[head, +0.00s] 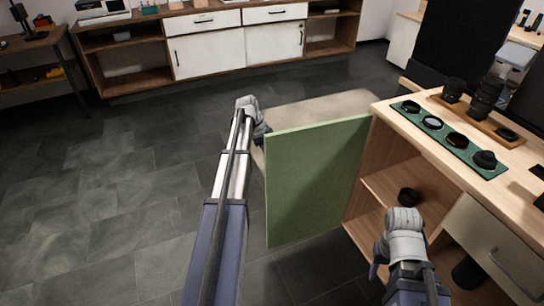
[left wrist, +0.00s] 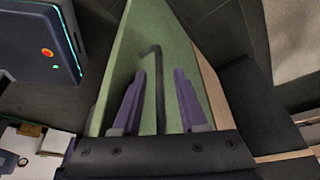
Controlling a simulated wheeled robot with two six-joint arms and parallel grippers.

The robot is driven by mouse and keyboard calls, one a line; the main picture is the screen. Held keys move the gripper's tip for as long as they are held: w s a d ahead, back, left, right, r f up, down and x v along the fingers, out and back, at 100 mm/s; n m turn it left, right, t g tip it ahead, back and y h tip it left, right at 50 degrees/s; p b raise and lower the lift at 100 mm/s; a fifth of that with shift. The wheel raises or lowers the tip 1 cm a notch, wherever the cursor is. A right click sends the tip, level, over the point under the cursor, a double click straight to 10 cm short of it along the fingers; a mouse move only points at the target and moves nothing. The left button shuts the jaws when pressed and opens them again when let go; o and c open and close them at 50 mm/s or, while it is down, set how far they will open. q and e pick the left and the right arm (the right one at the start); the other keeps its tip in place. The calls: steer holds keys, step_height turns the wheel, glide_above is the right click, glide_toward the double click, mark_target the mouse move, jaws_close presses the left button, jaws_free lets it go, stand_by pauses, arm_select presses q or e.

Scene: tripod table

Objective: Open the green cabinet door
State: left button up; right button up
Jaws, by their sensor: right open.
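The green cabinet door (head: 318,180) stands swung out from the wooden cabinet (head: 440,130), leaving the shelves inside exposed. My left arm reaches along the door's free edge, and its gripper is mostly hidden behind the door in the head view. In the left wrist view, the two purple fingers of my left gripper (left wrist: 160,75) are apart, on either side of the dark bar handle (left wrist: 157,60) on the green door, with gaps showing. My right gripper (head: 378,268) is open in front of the cabinet's shelves, apart from the door; its fingers show only partly.
A green mat (head: 425,117) with several round lens parts and a wooden tray (head: 470,110) with lenses lie on the cabinet top. A dark round item (head: 409,197) sits on the shelf. A white drawer (head: 500,245) is at right. The floor left of the door is clear.

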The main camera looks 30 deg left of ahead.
arm_select(q)
steer(key=p+v, duration=0.7)
steer(key=shift+r, duration=0.4)
steer(key=shift+s+a, duration=0.1)
stand_by(0.5)
